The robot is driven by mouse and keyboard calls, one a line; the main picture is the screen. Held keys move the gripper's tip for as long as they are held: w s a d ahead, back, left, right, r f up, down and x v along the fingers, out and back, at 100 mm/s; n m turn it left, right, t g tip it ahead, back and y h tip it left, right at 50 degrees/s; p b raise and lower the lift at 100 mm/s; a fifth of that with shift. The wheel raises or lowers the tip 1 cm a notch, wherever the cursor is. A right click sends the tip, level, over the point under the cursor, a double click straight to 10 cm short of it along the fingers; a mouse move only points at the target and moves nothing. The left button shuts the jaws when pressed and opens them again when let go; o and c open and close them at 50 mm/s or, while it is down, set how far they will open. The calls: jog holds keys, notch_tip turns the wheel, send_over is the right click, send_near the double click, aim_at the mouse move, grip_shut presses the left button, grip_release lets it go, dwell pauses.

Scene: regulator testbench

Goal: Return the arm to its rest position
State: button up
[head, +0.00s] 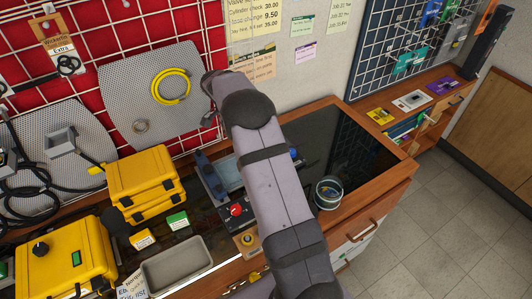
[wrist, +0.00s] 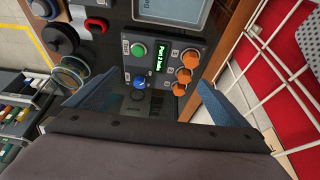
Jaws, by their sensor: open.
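My arm (head: 268,185) rises from the bottom middle of the head view to a dark bent joint near the wall. Beyond the fingers is a dark control box (wrist: 165,65) with a green button, a blue knob, orange knobs and a small lit display. I cannot tell how far the fingertips are from it. The arm hides part of the bench in the head view.
Yellow cases (head: 145,182), a grey tray (head: 176,264) and a red knob (head: 236,209) are left of my arm. A round container (head: 328,192) stands on the bench to its right. A white wire grid (wrist: 272,62) is at the right in the wrist view. The floor (head: 440,220) is clear.

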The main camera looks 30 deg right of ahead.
jog(key=p+v, duration=0.1)
jog(key=v, duration=0.3)
jog(key=shift+a+r, duration=0.1)
jog(key=shift+r, duration=0.15)
jog(key=s+a+f+n+y+b, duration=0.1)
jog(key=s+a+n, duration=0.4)
jog(key=s, duration=0.5)
jog(key=s+a+f+n+y, duration=0.1)
jog(key=s+a+n, duration=0.4)
jog(key=s, duration=0.5)
jog(key=s+a+f+n+y+b, duration=0.1)
jog(key=s+a+n+y, duration=0.1)
jog(key=s+a+n, duration=0.4)
jog(key=s+n, duration=0.2)
jog(key=s, duration=0.2)
jog(key=shift+s+y+b, duration=0.3)
jog(key=shift+s, duration=0.1)
